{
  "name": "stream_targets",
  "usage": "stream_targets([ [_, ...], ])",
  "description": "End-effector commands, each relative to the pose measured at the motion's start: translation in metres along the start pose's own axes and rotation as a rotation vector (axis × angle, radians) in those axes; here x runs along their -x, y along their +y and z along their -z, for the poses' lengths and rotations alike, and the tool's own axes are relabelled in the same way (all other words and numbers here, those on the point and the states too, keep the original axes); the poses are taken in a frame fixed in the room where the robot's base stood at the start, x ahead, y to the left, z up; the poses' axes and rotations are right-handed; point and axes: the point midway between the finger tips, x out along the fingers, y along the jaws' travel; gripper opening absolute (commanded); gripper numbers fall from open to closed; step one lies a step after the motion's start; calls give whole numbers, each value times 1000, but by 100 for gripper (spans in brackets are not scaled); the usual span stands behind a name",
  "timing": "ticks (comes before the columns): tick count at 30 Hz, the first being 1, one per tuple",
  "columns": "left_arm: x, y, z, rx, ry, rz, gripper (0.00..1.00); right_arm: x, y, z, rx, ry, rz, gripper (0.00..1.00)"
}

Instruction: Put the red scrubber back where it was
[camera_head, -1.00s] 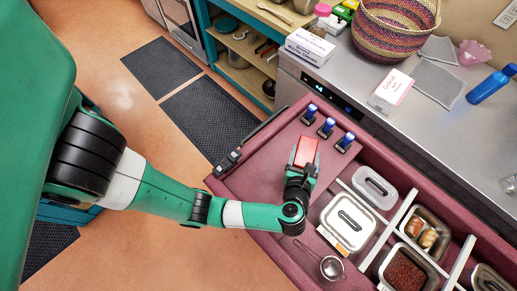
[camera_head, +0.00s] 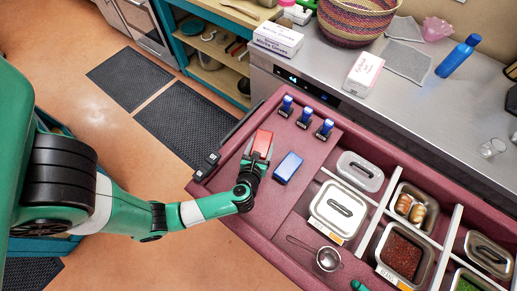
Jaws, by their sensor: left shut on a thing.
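The red scrubber (camera_head: 262,143) is a small red block in my left gripper (camera_head: 257,160). The gripper is shut on its near end, over the left part of the maroon drawer-like tray (camera_head: 228,179). I cannot tell whether the scrubber touches the tray floor. A blue block (camera_head: 288,167) lies just right of the gripper, apart from the scrubber. Three small blue-topped, dark-based items (camera_head: 305,118) stand in a row beyond it, near the tray's far edge.
Right of the gripper are a lidded metal container (camera_head: 339,209), a small strainer (camera_head: 327,259) and divided food compartments (camera_head: 402,252). A steel counter (camera_head: 415,105) behind holds a glove box (camera_head: 278,39), a pink-white box (camera_head: 364,74), a basket and a blue bottle (camera_head: 458,55).

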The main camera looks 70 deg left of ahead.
Motion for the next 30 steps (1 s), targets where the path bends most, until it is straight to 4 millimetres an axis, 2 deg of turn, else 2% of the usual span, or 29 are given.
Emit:
stream_targets([
  [7, -6, 7, 7, -1, -2, -1, 0, 3, 0, -3, 0, 0, 0, 0],
  [9, -12, 13, 15, 0, 0, -3, 0, 6, 0, -6, 0, 0, 0, 0],
  [12, -20, 11, 35, -2, 0, -1, 0, 15, 0, -14, 0, 0, 0, 0],
  [14, -22, 11, 40, -2, -1, 0, 0, 17, 0, -16, 0, 0, 0, 0],
  [25, -23, 10, 44, 0, -2, 0, 0, 18, 0, -16, 0, 0, 0, 0],
  [26, -23, 11, 42, 0, -1, 0, 80, 17, 0, -15, 0, 0, 0, 0],
  [29, -22, 11, 42, 0, -1, 0, 98, 16, 0, -15, 0, 0, 0, 0],
  [30, -22, 11, 42, 0, -1, 0, 100, 16, 0, -15, 0, 0, 0, 0],
])
